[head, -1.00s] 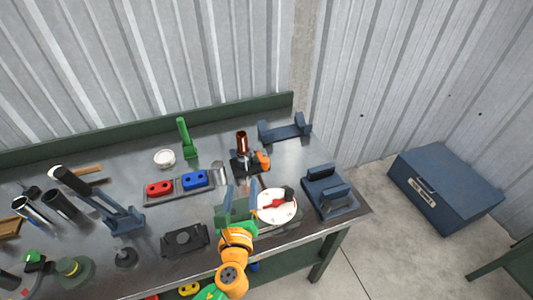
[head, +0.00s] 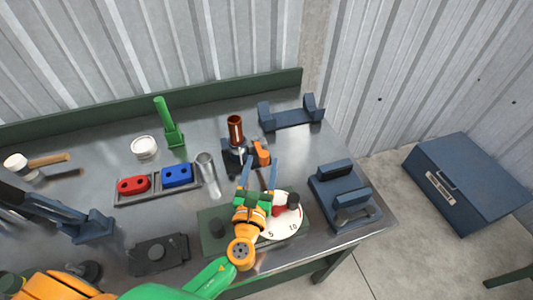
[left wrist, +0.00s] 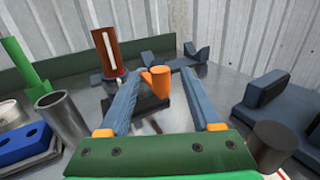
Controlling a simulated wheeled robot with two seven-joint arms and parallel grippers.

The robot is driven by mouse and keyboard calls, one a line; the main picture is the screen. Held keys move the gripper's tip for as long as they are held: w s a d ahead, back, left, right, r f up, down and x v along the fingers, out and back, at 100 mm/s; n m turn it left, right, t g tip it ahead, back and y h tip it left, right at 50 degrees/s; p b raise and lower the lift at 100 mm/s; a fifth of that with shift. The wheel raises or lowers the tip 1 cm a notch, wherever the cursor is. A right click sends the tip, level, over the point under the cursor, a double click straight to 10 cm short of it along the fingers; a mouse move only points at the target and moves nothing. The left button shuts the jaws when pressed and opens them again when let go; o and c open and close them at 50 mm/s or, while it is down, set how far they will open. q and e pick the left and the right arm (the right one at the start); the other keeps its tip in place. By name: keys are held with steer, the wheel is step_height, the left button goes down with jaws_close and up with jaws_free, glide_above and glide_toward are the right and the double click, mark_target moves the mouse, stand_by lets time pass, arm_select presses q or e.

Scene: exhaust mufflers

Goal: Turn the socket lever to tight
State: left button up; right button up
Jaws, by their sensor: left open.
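The socket (head: 236,158) is a dark fixture holding an upright copper-brown tube (head: 235,130). Its orange lever (head: 261,153) stands on the right side of the fixture. No tight mark is readable. My right gripper is not in view.
A white dial (head: 283,224) with a red part and dark knob lies under and right of my gripper. A metal cylinder (head: 207,174) and a tray with red and blue blocks (head: 177,175) stand left. Blue stands (head: 345,213) are at right, and a blue cradle (head: 292,117) is behind.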

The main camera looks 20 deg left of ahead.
mark_target(265, 151)
arm_select(q)
steer(key=w, duration=0.5)
steer(key=w+a, duration=0.1)
steer(key=w, duration=0.1)
steer(key=shift+w+f+p, duration=0.2)
steer(key=shift+f+p, duration=0.1)
jaws_close()
stand_by(0.9)
